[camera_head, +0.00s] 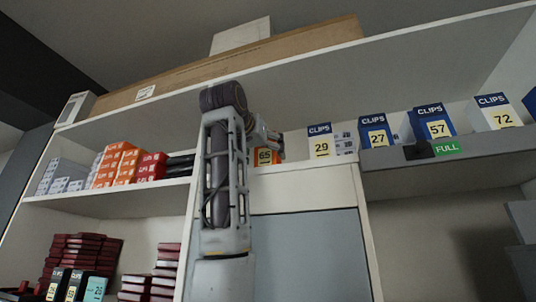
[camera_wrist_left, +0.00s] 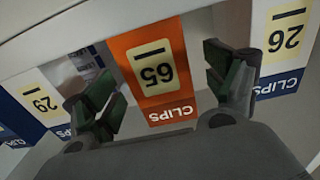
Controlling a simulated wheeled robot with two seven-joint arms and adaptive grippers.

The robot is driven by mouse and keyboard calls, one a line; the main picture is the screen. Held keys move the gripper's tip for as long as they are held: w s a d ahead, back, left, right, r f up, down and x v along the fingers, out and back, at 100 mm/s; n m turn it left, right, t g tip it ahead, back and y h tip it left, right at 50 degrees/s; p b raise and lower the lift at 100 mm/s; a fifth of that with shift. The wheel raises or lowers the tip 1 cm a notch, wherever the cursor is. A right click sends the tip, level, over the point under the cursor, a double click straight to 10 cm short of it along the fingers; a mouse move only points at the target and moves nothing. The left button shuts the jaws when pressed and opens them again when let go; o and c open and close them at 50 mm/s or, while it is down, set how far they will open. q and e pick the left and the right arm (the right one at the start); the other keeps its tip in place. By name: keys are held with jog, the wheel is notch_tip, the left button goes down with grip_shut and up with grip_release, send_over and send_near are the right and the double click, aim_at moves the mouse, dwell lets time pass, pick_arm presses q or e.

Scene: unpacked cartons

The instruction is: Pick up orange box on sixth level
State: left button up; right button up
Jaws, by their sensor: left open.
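The orange box (camera_head: 264,157) labelled 65 stands on a shelf and is partly hidden behind my left gripper (camera_head: 270,140). In the left wrist view the same orange box (camera_wrist_left: 185,100), upside down with "CLIPS" on it, shows between the two fingers. My left gripper (camera_wrist_left: 160,84) is open, with one finger to each side of the box. I see no finger clearly touching it, and the exact gap in depth cannot be told. My right gripper is not in view.
A blue and white box labelled 29 (camera_head: 320,142) stands right of the orange box. A box labelled 26 (camera_wrist_left: 283,50) is on its other side. More clips boxes (camera_head: 431,122) line the right shelf. Red and orange cartons (camera_head: 122,165) are stacked at left. A shelf board edge is close.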

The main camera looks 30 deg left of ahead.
aim_at(265, 153)
pick_arm(q)
jog(key=p+x, duration=0.1)
jog(key=x, duration=0.1)
jog(key=shift+w+r, duration=0.15)
jog(key=shift+w, duration=0.15)
jog(key=shift+w+a, duration=0.15)
jog(key=shift+w, duration=0.55)
jog(key=shift+c, duration=0.4)
jog(key=c, duration=1.2)
